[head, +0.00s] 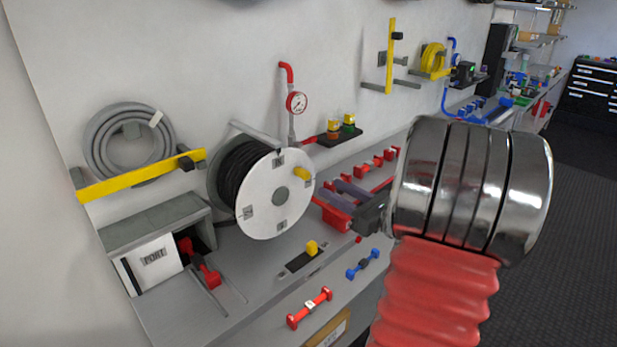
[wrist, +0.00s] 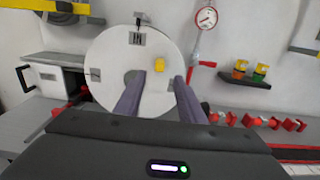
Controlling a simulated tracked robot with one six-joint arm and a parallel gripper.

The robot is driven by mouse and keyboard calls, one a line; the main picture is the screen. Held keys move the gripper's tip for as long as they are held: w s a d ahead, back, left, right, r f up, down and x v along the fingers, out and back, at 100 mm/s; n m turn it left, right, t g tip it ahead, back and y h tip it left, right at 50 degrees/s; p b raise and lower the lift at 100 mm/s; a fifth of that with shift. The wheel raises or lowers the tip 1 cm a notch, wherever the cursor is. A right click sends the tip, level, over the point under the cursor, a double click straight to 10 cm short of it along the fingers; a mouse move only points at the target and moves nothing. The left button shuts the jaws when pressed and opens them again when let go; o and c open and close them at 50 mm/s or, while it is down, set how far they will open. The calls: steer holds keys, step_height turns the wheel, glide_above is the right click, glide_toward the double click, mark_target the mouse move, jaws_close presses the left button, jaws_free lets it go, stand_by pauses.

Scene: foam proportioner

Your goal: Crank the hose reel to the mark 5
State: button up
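The hose reel has a white round face (head: 258,212) with black hose wound behind it, mounted above the bench. A yellow crank knob (head: 303,174) stands out near the face's right edge. Small grey mark plates sit around the face; I cannot read their numbers surely. My gripper (wrist: 161,76) is open and empty. Its two fingers point at the face, with the yellow knob (wrist: 160,65) seen between their tips. In the head view my gripper (head: 330,191) is right of the knob, apart from it.
A red pipe with a gauge (head: 296,102) rises right of the reel, beside a shelf (head: 340,137) with small jars. A yellow bar (head: 140,175) and coiled grey hose (head: 128,143) are at left. Red and blue handles (head: 309,308) (head: 362,264) lie along the bench front.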

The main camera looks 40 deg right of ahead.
mark_target(308, 176)
steer(key=w, duration=1)
steer(key=shift+a, duration=0.15)
jaws_close()
stand_by(0.4)
steer(key=shift+a, duration=0.1)
